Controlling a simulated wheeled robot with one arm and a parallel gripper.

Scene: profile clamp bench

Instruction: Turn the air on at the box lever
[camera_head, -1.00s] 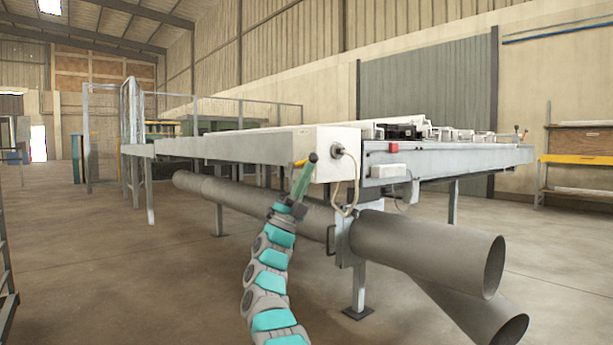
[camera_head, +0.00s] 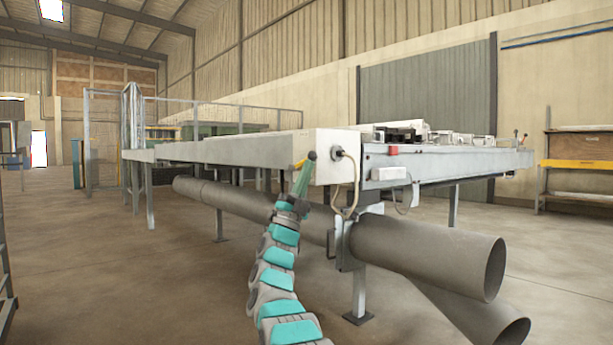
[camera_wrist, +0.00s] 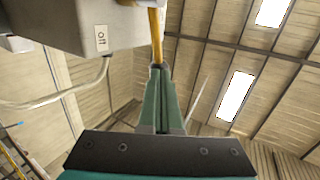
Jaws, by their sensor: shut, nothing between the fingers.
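The white box (camera_head: 336,172) is at the near end of the long bench. In the wrist view the box (camera_wrist: 60,20) fills the top left and carries a small label reading "off" (camera_wrist: 101,39). The yellow lever (camera_head: 300,164) shows at the box's left side. In the wrist view the lever (camera_wrist: 157,35) runs from the top edge down to my fingertips. My gripper (camera_head: 310,157) points upward in front of the lever, its green fingers (camera_wrist: 158,72) closed together and empty. The tips meet or overlap the lever's end; I cannot tell whether they touch.
A cable (camera_head: 350,200) loops down from the box. A red button (camera_head: 393,150) sits on the bench frame (camera_head: 450,165). Large grey pipes (camera_head: 430,250) lie under the bench at right. The floor at left (camera_head: 120,270) is clear.

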